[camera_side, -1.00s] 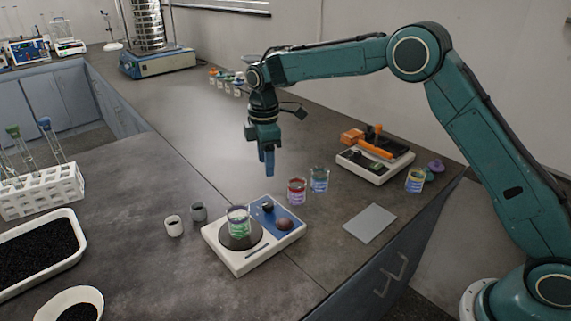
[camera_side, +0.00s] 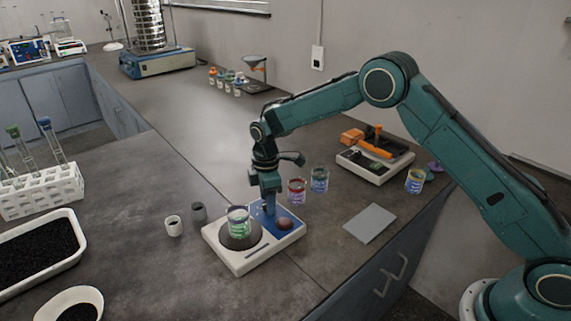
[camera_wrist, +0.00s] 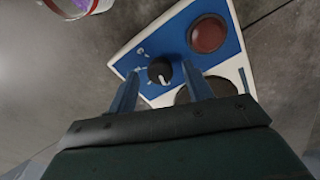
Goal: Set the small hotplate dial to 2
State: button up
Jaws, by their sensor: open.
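The small hotplate (camera_side: 240,261) is a white unit with a blue control panel and a dark round plate. Its black dial (camera_wrist: 159,72) has a white pointer mark and sits on the blue panel (camera_wrist: 190,20); the numbers around it are too small to read. A red-brown round knob or disc (camera_side: 285,223) sits beside it on the panel. A beaker with green contents (camera_side: 238,221) stands on the plate. My gripper (camera_side: 269,209) points down over the dial. In the wrist view my gripper (camera_wrist: 159,82) is open, with its fingers on either side of the dial; contact cannot be told.
Two beakers, one red (camera_side: 297,191) and one blue (camera_side: 319,179), stand close behind the hotplate. Two small cups, white (camera_side: 173,226) and grey (camera_side: 198,212), stand to its left. A grey square sheet (camera_side: 370,223) lies to the right.

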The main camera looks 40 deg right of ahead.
jog(key=shift+f, duration=0.3)
jog(key=c, duration=1)
jog(key=shift+o, duration=0.2)
